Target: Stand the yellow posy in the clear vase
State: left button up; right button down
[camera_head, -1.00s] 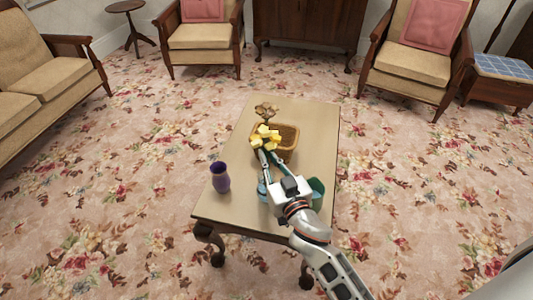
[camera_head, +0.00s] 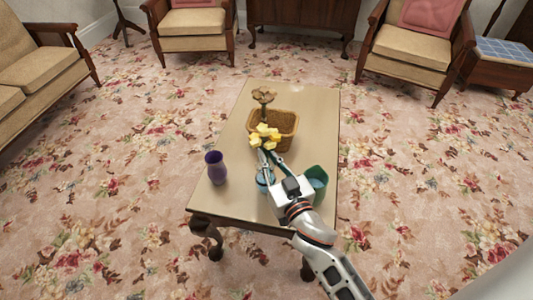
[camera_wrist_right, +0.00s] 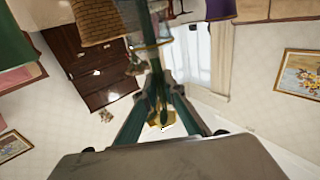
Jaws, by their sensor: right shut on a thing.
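The yellow posy (camera_head: 264,137) is held by my right gripper (camera_head: 268,155), its yellow blooms beyond the fingertips. In the right wrist view, the fingers (camera_wrist_right: 158,92) close on its green stem, with some yellow (camera_wrist_right: 158,117) between them. The clear vase (camera_head: 262,180), bluish, stands on the table just left of the gripper body, partly hidden by it. The vase also shows in the wrist view (camera_wrist_right: 152,43), where the green stem overlaps its rim and glass. I cannot tell whether the stem is inside or in front. My left gripper is out of view.
A purple vase (camera_head: 216,168) stands at the table's left edge. A green pot (camera_head: 319,183) stands close to the right of my gripper. A wicker basket (camera_head: 287,122) and a brown dried posy (camera_head: 263,96) are behind. The table's (camera_head: 318,105) far right is clear.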

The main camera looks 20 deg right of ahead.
dwell(0.3)
jog(key=c, duration=2)
grip_release()
jog(key=shift+c, duration=0.2)
jog(key=s, duration=1.2)
jog(key=shift+d, duration=0.2)
